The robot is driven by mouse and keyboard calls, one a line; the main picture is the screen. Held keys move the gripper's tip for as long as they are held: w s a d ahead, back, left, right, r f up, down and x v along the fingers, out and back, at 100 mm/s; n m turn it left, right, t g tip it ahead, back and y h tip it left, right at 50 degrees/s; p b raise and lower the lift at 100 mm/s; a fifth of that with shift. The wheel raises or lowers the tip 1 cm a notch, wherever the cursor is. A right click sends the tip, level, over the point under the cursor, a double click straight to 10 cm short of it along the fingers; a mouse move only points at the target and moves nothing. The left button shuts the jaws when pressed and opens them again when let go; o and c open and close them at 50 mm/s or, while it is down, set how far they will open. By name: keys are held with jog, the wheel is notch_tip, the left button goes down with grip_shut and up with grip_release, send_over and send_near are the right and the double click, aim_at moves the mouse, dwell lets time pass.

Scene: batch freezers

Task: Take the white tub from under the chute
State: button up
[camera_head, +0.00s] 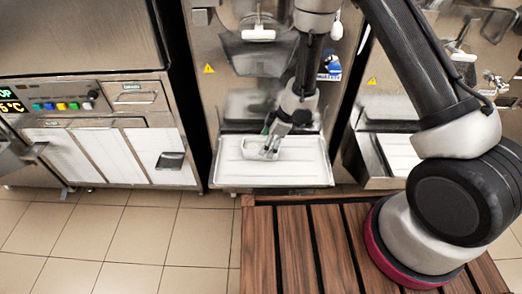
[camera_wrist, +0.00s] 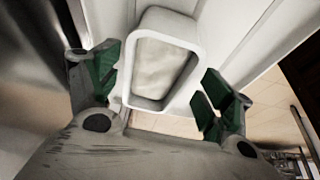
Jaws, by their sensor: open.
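The white tub (camera_wrist: 186,87) shows in the wrist view between the two green-padded fingers, with its rounded rectangular rim towards me and a pale interior. In the head view the tub (camera_head: 254,153) is small and partly hidden by my gripper, over the white drip tray (camera_head: 310,172) of the middle freezer. My gripper (camera_head: 270,143) reaches down at the tub. In the wrist view my gripper (camera_wrist: 158,88) is open, with one finger on each side of the tub and gaps between. The white-lipped chute (camera_head: 258,33) is higher on the freezer front.
A freezer with a control panel (camera_head: 65,104) stands at the left. Another machine with a white tray (camera_head: 400,154) stands at the right, partly behind my arm. A slatted wooden platform (camera_head: 310,240) lies in front. Tiled floor (camera_head: 130,235) is clear at the lower left.

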jog(key=x, duration=0.4)
jog(key=shift+w+a, duration=0.25)
jog(key=shift+a, duration=0.2)
jog(key=shift+r, duration=0.1)
jog(key=c, duration=1.2)
jog(key=shift+r, duration=0.1)
